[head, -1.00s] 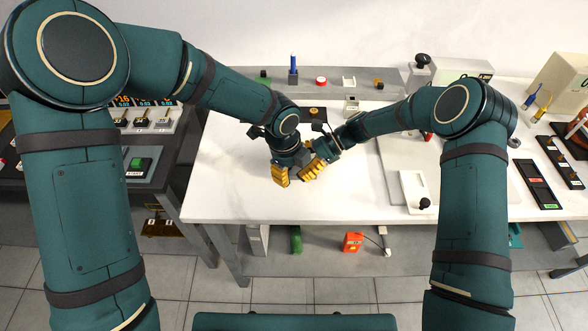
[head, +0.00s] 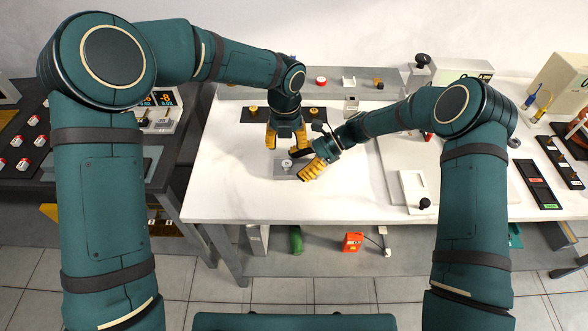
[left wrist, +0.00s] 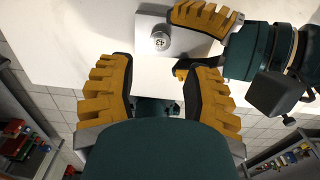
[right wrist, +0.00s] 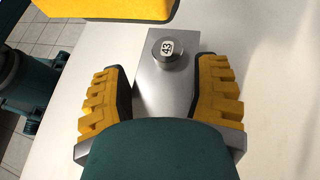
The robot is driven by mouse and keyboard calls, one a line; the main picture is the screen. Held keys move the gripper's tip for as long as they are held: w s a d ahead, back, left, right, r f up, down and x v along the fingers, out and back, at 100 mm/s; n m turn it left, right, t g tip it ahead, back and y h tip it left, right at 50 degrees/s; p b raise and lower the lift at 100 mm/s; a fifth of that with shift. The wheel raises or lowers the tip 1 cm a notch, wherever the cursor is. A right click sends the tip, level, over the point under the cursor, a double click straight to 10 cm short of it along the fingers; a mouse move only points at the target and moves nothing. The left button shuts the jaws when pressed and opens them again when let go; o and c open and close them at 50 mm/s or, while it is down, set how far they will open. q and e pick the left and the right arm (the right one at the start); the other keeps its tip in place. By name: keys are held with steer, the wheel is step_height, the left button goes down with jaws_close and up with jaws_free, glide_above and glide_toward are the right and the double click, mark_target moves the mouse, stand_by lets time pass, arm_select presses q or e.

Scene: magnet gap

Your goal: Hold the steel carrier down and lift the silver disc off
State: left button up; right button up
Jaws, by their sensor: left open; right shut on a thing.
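The steel carrier (head: 279,170) is a flat grey plate lying on the white table. The silver disc (head: 287,163), marked 43, sits on top of it; it also shows in the left wrist view (left wrist: 160,42) and in the right wrist view (right wrist: 167,52). My right gripper (head: 304,163) is shut on the carrier from the right, with a finger on each side of the plate (right wrist: 165,95). My left gripper (head: 286,146) is open and empty, just behind the carrier and apart from the disc, fingers pointing down.
A black strip (head: 260,117) with brass-coloured pieces lies behind my left gripper. A small pale block (head: 351,104) stands to its right. The table front and left are clear.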

mark_target(287, 163)
arm_select(q)
steer(key=shift+f, duration=4.05)
arm_select(e)
steer(key=shift+f, duration=0.15)
arm_select(q)
jaws_close()
steer(key=shift+r, duration=2.55)
arm_select(e)
steer(key=o, duration=0.9)
